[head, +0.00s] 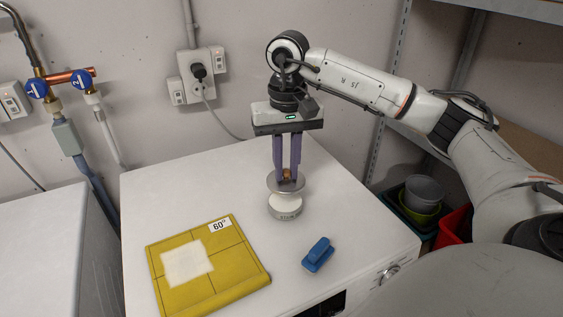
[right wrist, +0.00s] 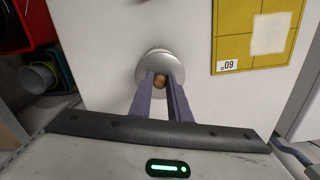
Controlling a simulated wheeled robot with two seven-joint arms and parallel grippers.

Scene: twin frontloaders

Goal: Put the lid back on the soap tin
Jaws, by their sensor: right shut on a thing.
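The lid (head: 272,184) is a grey metal disc with a small brown knob (right wrist: 160,83). My right gripper (head: 287,178) points straight down and is shut on that knob. In the right wrist view the lid (right wrist: 148,68) hides most of the tin. My left gripper is not in view.
A yellow folded mat (head: 225,262) with a white patch and a 60° label lies left of the tin. A blue brush-like block (head: 318,254) lies in front, to the right. Stacked bowls (head: 424,191) and a red bin (head: 452,229) stand beyond the machine's right edge.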

